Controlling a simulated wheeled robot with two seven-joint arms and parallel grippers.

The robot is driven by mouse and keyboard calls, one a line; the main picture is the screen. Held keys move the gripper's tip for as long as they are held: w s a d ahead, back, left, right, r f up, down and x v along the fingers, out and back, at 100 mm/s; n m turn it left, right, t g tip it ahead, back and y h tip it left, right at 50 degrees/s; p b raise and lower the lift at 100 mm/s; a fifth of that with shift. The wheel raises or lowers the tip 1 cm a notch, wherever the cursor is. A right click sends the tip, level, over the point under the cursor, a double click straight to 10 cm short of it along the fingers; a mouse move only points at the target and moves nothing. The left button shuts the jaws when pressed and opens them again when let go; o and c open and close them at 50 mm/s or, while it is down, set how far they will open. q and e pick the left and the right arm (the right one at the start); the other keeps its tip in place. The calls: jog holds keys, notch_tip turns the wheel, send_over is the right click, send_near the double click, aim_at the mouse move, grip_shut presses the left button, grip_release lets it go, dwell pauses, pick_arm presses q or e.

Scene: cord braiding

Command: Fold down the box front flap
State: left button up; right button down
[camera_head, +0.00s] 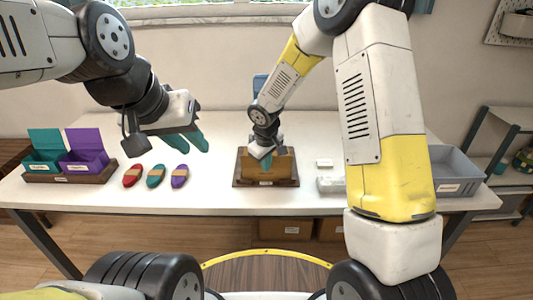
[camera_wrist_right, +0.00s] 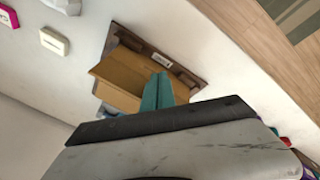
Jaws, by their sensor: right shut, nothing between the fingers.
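The tan cardboard box (camera_head: 285,166) sits in a dark brown tray (camera_head: 240,182) at the middle of the table. In the right wrist view, the box (camera_wrist_right: 135,72) shows tan panels, one spread at an angle. I cannot tell clearly which panel is the front flap. My right gripper (camera_head: 266,160) is over the box, fingers pointing down. Its teal fingers (camera_wrist_right: 158,92) are together and empty, in front of the box panel; contact is unclear. My left gripper (camera_head: 197,142) is open and empty, held above the table left of the box.
Red (camera_head: 132,175), teal (camera_head: 156,176) and purple (camera_head: 180,176) cord bundles lie left of the box. Teal (camera_head: 45,150) and purple (camera_head: 86,150) open boxes stand far left. A grey bin (camera_head: 458,172) stands right. Small white items (camera_head: 324,163) lie right of the box.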

dwell(0.5)
jog(key=shift+w, duration=0.8)
jog(key=shift+w+r, duration=0.3)
jog(key=shift+w, duration=0.3)
